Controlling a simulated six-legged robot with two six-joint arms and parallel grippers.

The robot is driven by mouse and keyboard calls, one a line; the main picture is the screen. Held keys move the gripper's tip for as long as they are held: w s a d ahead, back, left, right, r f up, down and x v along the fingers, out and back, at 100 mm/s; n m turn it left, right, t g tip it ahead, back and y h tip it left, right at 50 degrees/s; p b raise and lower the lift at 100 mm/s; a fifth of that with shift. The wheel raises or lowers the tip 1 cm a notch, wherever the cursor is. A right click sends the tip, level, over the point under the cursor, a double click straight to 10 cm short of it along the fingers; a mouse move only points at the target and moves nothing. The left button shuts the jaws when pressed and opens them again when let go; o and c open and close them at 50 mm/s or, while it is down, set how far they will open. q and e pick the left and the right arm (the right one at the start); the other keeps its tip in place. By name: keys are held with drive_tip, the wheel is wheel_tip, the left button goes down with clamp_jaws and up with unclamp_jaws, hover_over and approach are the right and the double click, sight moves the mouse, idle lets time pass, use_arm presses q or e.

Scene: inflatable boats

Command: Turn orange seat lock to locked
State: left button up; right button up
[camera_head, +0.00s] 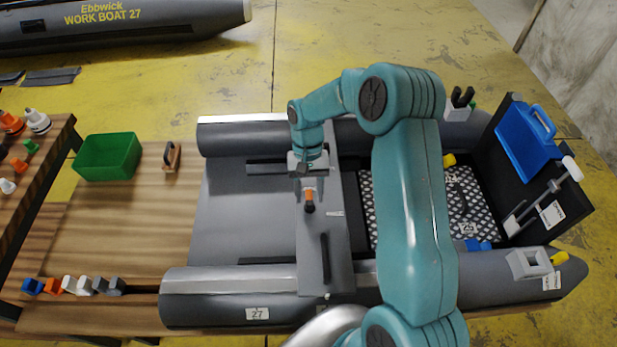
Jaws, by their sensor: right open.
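The orange seat lock (309,200) is a small orange and dark lever on the grey seat plank (313,267) that lies across the inflatable boat (238,205). Its handle points toward the front of the picture. My right gripper (306,172) is open, just behind the lock's far end, and hangs low over the plank. I cannot tell whether it touches the lock. My right arm hides part of the boat to the right of the plank. My left gripper does not show.
A green bin (108,156) and a small wooden block with a dark handle (171,156) stand on the table (150,230) at the left. Several coloured parts line its front edge. A blue case (527,142) rests at the boat's right. A dark handle (325,258) sits on the plank.

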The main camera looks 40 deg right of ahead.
drive_tip(key=v, duration=1.6)
drive_tip(key=shift+r, duration=0.1)
